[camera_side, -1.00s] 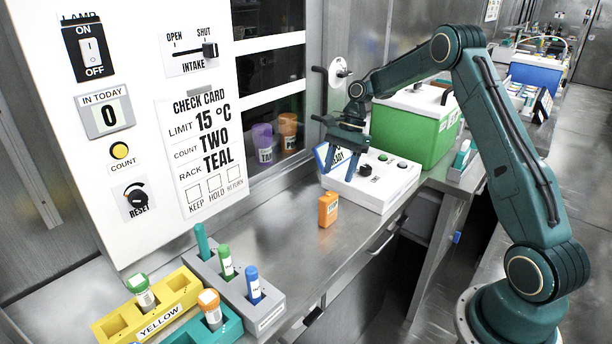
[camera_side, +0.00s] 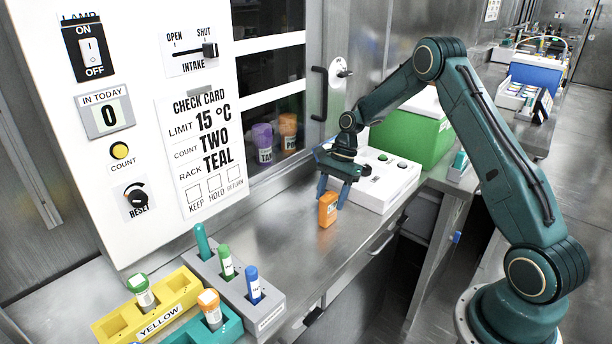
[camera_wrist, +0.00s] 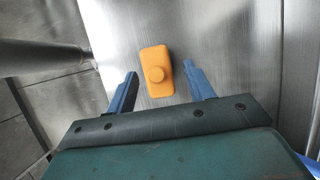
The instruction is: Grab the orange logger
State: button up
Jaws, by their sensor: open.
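The orange logger (camera_side: 327,210) stands upright on the steel bench, in front of the white button box. My gripper (camera_side: 333,194) is open and empty, just above and behind the logger in the side view. In the wrist view my gripper's blue fingers (camera_wrist: 159,80) are apart, and the logger lies between and slightly beyond their tips. No contact shows.
The white button box (camera_side: 387,185) stands just behind the logger, with a green box (camera_side: 411,137) beyond. A grey rack (camera_side: 236,285), a yellow rack (camera_side: 118,322) and a teal rack (camera_side: 231,331) hold tubes at the front left. The bench (camera_side: 290,235) left of the logger is clear.

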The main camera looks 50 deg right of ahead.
aim_at(328, 205)
jog(key=shift+x, duration=1.5)
jog(key=shift+c, duration=0.2)
jog(key=c, duration=1.1)
